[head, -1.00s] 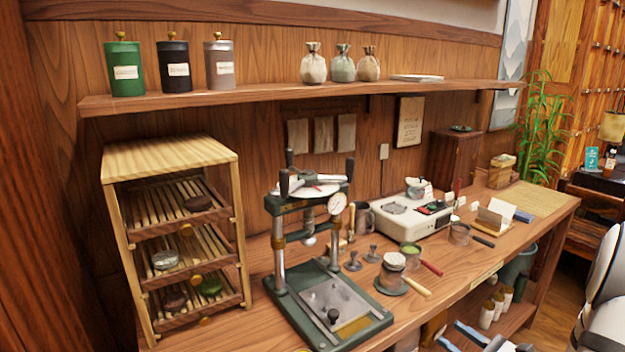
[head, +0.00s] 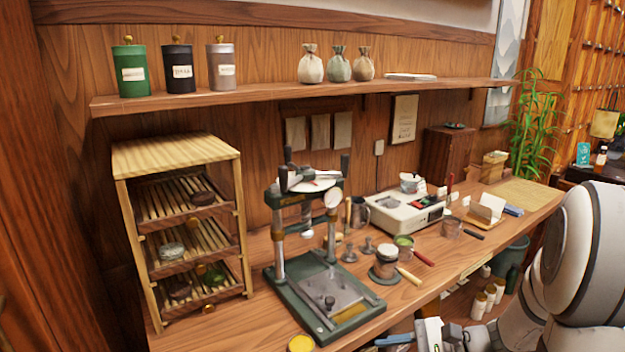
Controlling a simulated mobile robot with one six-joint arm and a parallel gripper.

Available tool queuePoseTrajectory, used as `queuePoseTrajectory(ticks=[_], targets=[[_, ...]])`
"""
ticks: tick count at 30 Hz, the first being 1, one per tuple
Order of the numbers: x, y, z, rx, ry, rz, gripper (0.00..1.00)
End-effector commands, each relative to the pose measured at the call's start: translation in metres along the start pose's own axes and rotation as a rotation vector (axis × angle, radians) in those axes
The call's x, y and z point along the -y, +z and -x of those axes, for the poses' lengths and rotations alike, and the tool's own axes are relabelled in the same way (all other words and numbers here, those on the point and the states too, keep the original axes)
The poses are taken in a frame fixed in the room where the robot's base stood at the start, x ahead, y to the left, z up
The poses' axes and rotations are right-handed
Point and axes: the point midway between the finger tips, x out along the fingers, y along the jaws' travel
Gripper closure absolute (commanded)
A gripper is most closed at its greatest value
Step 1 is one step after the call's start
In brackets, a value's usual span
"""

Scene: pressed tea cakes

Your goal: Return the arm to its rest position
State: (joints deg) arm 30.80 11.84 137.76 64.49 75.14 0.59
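My arm comes in at the lower right of the head view, with large white rounded links in front of the right end of the workbench (head: 385,316). My gripper (head: 396,340) is at the bottom edge, low and in front of the bench. Blue finger parts and a white body show there, partly cut off by the frame. I cannot tell whether the fingers are open or shut, and nothing held is visible.
A green press (head: 322,290) stands on the bench beside a wooden drying rack (head: 178,147). A yellow round thing (head: 301,343) lies near the front edge. A white scale (head: 405,216) and several tools crowd the middle. A shelf (head: 270,95) with canisters runs above.

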Motion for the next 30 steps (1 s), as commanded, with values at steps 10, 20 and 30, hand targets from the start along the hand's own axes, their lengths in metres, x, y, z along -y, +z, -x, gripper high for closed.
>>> queuePoseTrajectory(ticks=[10, 20, 30], targets=[[-0.066, 0.071, 0.012, -0.313, 0.659, 0.698, 0.59], [-0.057, 0.094, 0.055, -0.585, 0.961, 1.245, 0.59], [-0.053, 0.096, 0.062, -0.620, 0.990, 1.310, 0.59]])
